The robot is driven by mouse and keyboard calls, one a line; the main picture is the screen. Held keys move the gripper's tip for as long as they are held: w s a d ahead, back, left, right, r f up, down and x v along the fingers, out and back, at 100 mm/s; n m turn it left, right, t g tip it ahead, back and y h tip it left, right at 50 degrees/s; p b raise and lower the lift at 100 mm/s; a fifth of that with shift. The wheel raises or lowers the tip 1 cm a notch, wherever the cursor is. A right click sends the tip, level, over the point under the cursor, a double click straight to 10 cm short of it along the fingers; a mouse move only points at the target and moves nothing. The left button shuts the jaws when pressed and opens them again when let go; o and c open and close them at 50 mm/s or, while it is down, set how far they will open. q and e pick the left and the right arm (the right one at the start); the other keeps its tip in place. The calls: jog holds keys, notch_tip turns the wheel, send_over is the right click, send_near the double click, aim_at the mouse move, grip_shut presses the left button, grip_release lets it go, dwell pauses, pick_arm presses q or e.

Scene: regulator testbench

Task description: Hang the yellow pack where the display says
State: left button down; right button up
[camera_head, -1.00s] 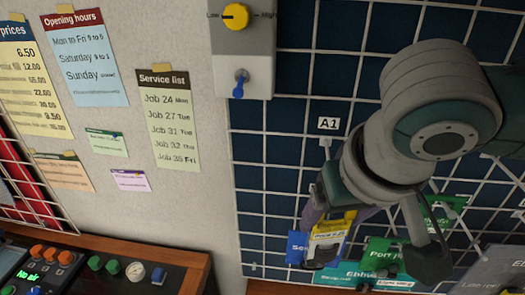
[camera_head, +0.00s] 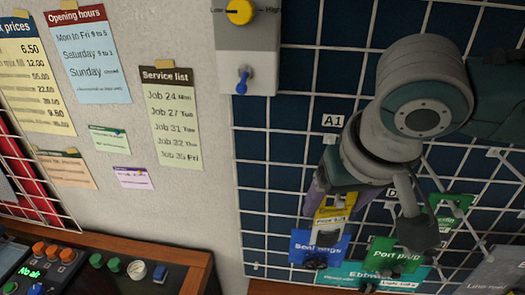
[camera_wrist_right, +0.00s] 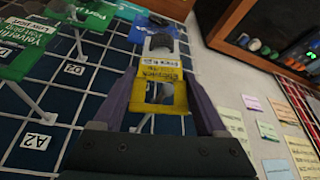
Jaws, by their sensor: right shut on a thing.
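The yellow pack (camera_head: 335,207) is held by my right gripper (camera_head: 330,192) in front of the dark blue grid panel, just above a blue pack (camera_head: 320,247). In the right wrist view the yellow pack (camera_wrist_right: 160,93) sits between the two purple fingers of my right gripper (camera_wrist_right: 160,84), which are shut on it. An A1 label (camera_head: 330,121) is on the grid above left of the gripper. The wrist view shows A2 (camera_wrist_right: 37,141) and D2 (camera_wrist_right: 73,69) labels by grid hooks. A small screen (camera_head: 30,274) glows at lower left; its words are hard to read. My left gripper is not in view.
Green packs (camera_head: 395,255) hang right of the blue one, close to my right wrist. A grey box with a yellow knob (camera_head: 240,12) is fixed at the top. Paper notices (camera_head: 172,118) cover the wall on the left. The upper left grid is clear.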

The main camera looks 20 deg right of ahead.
jog(key=o, duration=1.4)
jog(key=shift+o, duration=0.2)
jog(key=b+v, duration=0.2)
jog(key=v, duration=0.8)
jog(key=s+a+f+n+y, duration=0.3)
jog(key=s+a+f+n, duration=0.1)
jog(key=s+a+f, duration=0.25)
jog(key=s+d+f+n+h, duration=0.1)
jog(key=s+d+f, duration=0.2)
jog(key=s+f, duration=0.3)
notch_tip(320, 180, up, 14)
jog(key=s+p, duration=0.1)
jog(key=p, duration=1.1)
jog(key=shift+d+g+p, duration=0.3)
jog(key=shift+g+p, duration=0.1)
jog(key=shift+s+f, duration=0.1)
jog(key=shift+f, duration=0.05)
